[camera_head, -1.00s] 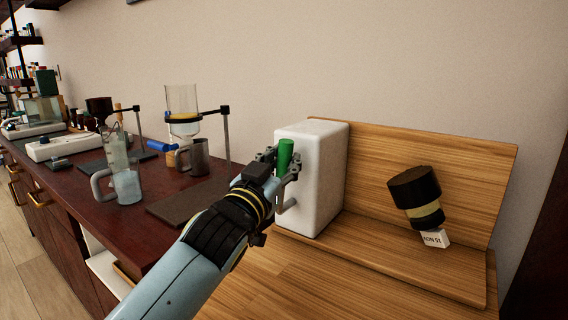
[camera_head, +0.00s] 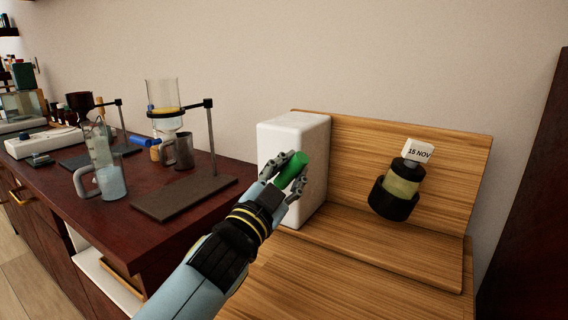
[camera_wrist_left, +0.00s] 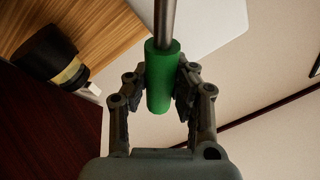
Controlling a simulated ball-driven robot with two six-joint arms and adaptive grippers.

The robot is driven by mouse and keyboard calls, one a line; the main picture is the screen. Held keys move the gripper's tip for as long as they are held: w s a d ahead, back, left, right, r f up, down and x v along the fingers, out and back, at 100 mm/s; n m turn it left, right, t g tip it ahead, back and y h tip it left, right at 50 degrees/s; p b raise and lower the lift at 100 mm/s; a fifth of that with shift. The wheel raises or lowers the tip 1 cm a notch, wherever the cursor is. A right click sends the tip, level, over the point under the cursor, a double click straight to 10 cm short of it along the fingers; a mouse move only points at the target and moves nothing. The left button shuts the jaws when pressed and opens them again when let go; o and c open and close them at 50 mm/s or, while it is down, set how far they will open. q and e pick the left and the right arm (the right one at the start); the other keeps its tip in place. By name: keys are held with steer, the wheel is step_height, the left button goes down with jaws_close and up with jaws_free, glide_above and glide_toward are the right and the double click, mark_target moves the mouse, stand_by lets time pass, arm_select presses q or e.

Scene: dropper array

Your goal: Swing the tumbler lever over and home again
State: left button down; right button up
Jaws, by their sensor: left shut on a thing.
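The green lever handle (camera_head: 291,170) tilts in front of the white box (camera_head: 293,140). My left gripper (camera_head: 290,176) is shut on it. In the left wrist view the green handle (camera_wrist_left: 159,78) sits between my left gripper's fingers (camera_wrist_left: 160,92), with a metal rod (camera_wrist_left: 164,22) running from its end. The tumbler (camera_head: 402,187), a yellowish body with a black cup, hangs tilted in front of the wooden backboard, black cup down and a small white tag (camera_head: 418,150) reading "15 NOV" on top. It also shows in the left wrist view (camera_wrist_left: 68,72). My right gripper is out of view.
The wooden stand (camera_head: 425,253) has a clear ledge below the tumbler. On the dark bench to the left stand a glass jug (camera_head: 108,176), a grey mug (camera_head: 180,151), a clamp stand (camera_head: 210,128) with a glass funnel (camera_head: 162,95), and a dark mat (camera_head: 184,198).

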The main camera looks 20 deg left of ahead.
arm_select(q)
steer(key=shift+d+f+m+h, duration=0.3)
steer(key=shift+m+h, duration=0.1)
steer(key=shift+m, duration=0.2)
steer(key=shift+f, duration=0.1)
steer(key=c, duration=1)
jaws_free()
steer(key=shift+s, duration=0.1)
steer(key=shift+c, duration=0.2)
steer(key=v, duration=1.2)
